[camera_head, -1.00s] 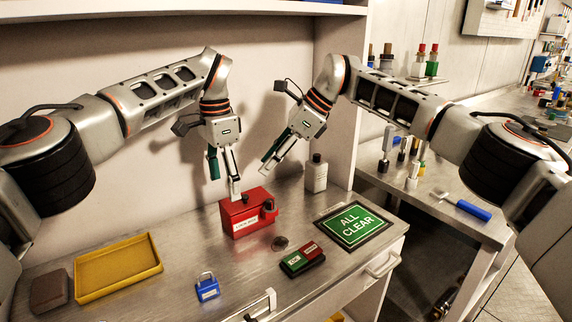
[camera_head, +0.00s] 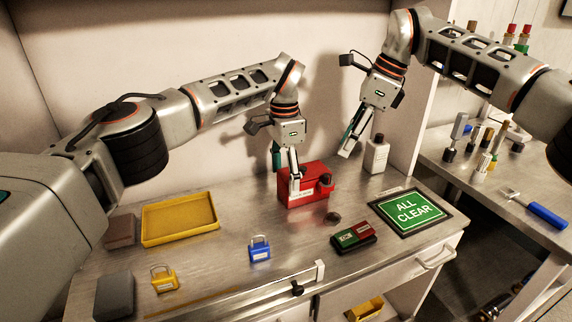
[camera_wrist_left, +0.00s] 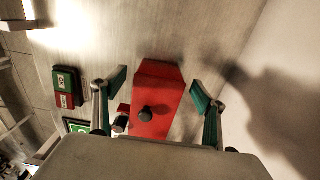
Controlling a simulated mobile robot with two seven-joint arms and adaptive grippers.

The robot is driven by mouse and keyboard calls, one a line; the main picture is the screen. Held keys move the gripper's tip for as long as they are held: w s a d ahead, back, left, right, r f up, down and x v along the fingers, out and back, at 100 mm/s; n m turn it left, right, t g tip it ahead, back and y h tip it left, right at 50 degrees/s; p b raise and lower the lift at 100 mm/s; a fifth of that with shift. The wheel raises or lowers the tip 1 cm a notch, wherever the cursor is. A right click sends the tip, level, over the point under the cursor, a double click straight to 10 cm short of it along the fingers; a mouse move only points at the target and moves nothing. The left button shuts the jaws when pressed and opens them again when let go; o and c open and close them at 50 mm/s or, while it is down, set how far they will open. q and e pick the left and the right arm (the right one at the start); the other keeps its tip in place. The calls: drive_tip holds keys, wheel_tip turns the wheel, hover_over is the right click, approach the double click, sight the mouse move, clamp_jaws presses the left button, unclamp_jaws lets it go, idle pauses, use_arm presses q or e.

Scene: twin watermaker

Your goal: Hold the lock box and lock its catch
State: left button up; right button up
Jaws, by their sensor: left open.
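The red lock box (camera_head: 313,193) stands on the metal bench in the head view, with a pale label on its front. A red part with a dark round knob (camera_head: 325,179) is at its right end. My left gripper (camera_head: 286,172) is open and astride the box, pointing down; one finger is in front, the other behind. Contact cannot be told. My right gripper (camera_head: 347,148) hangs near the white bottle, nothing seen in it.
A white bottle (camera_head: 376,155) stands behind the box to the right. A green and red block (camera_head: 353,236) and an ALL CLEAR sign (camera_head: 410,208) lie right of front. A blue padlock (camera_head: 260,248), yellow padlock (camera_head: 164,278) and yellow tray (camera_head: 180,219) are to the left.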

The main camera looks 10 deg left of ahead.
use_arm(q)
drive_tip(key=shift+f, duration=0.25)
drive_tip(key=c, duration=1.7)
drive_tip(key=shift+o, duration=0.8)
drive_tip(key=o, duration=1.4)
drive_tip(key=shift+c, duration=0.2)
drive_tip(key=c, duration=1.4)
